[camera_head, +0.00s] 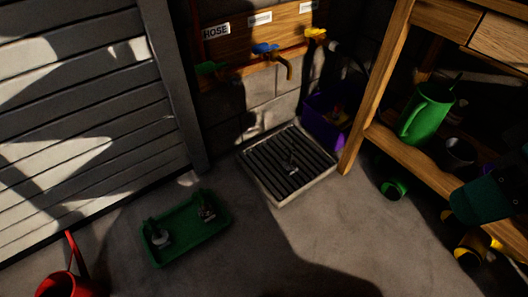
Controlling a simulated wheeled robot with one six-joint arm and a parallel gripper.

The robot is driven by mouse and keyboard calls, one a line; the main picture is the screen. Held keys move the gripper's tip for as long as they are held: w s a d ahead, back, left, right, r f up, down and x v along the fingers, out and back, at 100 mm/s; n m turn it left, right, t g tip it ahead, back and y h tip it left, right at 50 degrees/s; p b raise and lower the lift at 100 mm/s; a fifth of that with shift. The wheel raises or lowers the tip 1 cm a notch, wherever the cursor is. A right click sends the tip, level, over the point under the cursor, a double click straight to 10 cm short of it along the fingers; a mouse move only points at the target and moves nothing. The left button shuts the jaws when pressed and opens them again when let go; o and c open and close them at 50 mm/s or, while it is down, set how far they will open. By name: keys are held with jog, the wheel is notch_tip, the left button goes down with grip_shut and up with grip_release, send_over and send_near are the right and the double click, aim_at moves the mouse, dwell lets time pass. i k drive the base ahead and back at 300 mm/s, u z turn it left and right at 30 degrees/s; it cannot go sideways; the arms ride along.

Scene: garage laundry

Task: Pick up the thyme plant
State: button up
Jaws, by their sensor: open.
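I cannot tell which plant is the thyme, because the labels are too small to read. Two small dark potted plants with pale labels stand in a green tray (190,252) on the floor: one at the left (160,237) and one at the right (207,211). A third small dark plant-like thing (291,161) with a pale label sits on the slatted drain grate (262,178). My gripper is not in view.
A wooden shelf unit (405,148) stands at the right with a green watering can (428,112). Green (394,189) and yellow (467,254) pots lie nearby. A purple bin (322,125) stands behind the grate. A red can (66,285) is bottom left.

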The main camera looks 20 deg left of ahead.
aim_at(289, 165)
jog(key=u, duration=0.85)
jog(key=i, duration=0.9)
jog(key=u, duration=0.85)
